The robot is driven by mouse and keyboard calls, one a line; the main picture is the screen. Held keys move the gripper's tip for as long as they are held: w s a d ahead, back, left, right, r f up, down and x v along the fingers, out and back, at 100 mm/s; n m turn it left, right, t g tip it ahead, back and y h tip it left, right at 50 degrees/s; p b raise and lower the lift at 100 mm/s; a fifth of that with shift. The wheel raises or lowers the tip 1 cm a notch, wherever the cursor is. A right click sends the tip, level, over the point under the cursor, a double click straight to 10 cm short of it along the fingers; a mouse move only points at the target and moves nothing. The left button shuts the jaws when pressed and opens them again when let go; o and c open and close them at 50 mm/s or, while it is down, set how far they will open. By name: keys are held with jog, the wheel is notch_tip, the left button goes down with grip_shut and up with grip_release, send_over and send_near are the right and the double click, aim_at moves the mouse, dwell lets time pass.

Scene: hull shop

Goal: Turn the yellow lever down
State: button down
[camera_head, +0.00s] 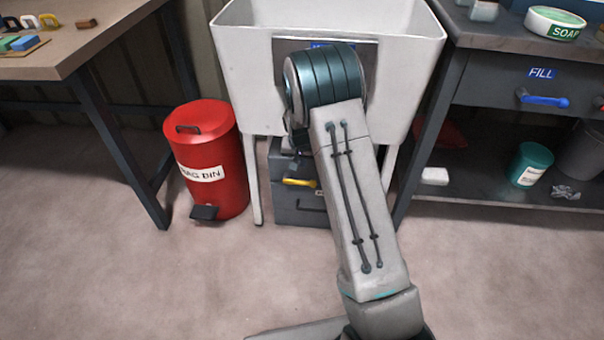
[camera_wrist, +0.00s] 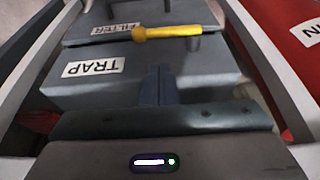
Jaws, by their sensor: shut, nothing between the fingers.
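The yellow lever (camera_head: 299,183) lies roughly level on a grey box (camera_head: 299,212) under the white sink. In the wrist view the yellow lever (camera_wrist: 172,32) runs sideways near the top, with a round knob at its left end. Labels reading TRAP (camera_wrist: 93,68) and FILTER (camera_wrist: 116,28) appear upside down there, on the grey box faces. My gripper (camera_wrist: 158,72) is shut and empty, its fingertips below the lever in the wrist picture and apart from it.
The white sink (camera_head: 237,75) overhangs the box, its legs standing on both sides. A red bin (camera_head: 208,150) stands close on the left; it also shows in the wrist view (camera_wrist: 290,50). At right, a bench carries a blue lever (camera_head: 543,99) marked FILL. The floor in front is clear.

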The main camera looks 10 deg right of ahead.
aim_at(303, 182)
jog(key=b+x, duration=0.3)
jog(key=x, duration=0.7)
jog(key=shift+s+b, duration=0.1)
jog(key=shift+b, duration=0.25)
jog(key=shift+f, duration=0.1)
